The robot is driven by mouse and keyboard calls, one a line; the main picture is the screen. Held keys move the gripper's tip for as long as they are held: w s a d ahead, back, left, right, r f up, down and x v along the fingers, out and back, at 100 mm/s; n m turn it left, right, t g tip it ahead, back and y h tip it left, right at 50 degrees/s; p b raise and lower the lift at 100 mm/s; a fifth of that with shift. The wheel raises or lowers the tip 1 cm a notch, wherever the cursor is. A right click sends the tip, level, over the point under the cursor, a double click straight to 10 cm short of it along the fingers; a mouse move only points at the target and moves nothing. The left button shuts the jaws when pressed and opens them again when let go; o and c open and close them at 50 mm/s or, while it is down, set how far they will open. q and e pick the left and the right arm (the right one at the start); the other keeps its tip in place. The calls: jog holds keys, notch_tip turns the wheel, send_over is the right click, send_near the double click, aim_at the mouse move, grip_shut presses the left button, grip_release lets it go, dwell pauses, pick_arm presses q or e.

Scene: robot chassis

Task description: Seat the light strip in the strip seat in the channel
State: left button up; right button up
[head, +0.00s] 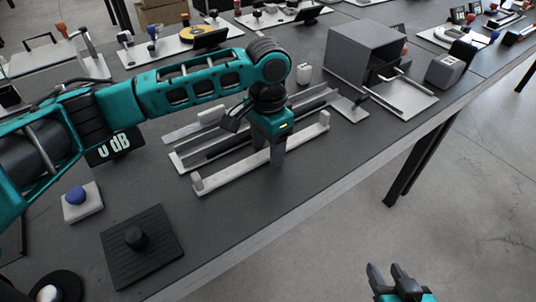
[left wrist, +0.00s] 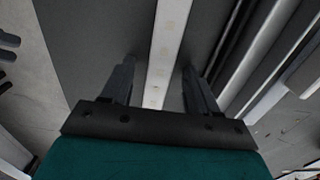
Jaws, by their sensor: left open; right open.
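The light strip (head: 238,174) is a long pale bar in front of the channel on the table, with an upright block at each end. In the left wrist view the light strip (left wrist: 169,38) has faint yellowish dots and runs between my fingers. The channel (head: 205,154), with grey parallel rails, lies just behind it and shows at the right of the wrist view (left wrist: 262,62). My left gripper (head: 270,155) is open and points down astride the strip's middle, with gaps on both sides. The strip seat is not clearly distinguishable. My right gripper (head: 388,274) is open and empty beyond the table's front edge.
A black ribbed pad with a knob (head: 142,260) and a blue button on a white base (head: 82,204) stand at front left. A grey open box (head: 362,50) stands behind right. The tabletop right of the strip (head: 350,142) is clear.

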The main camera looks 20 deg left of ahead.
pick_arm(q)
grip_shut()
dwell(0.6)
jog(key=shift+r, duration=0.1)
